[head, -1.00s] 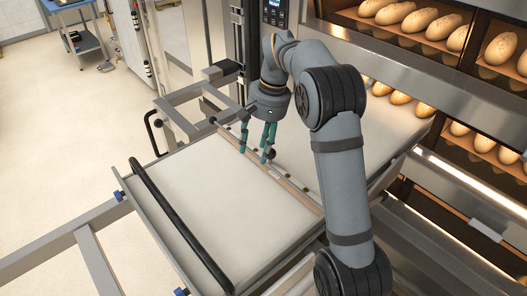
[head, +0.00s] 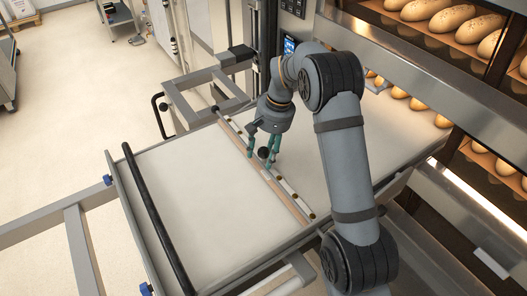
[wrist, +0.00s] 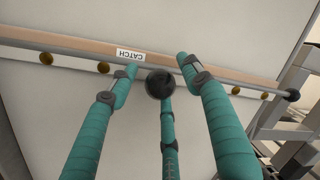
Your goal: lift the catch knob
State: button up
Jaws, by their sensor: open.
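My gripper (head: 262,160) has teal fingers and is open, pointing down over the bar. In the wrist view my gripper (wrist: 158,75) has two fingers on either side of the knob and a third finger below it in the picture. I cannot tell whether any finger touches the knob.
The wooden strip and metal rail (head: 290,205) cross the pale loader belt (head: 190,200). A black handle bar (head: 158,220) runs along the belt's left end. Deck ovens with loaves (head: 450,25) stand at the upper right. A metal frame (head: 195,95) lies behind.

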jog(key=shift+f, duration=0.15)
jog(key=shift+c, duration=0.7)
grip_shut()
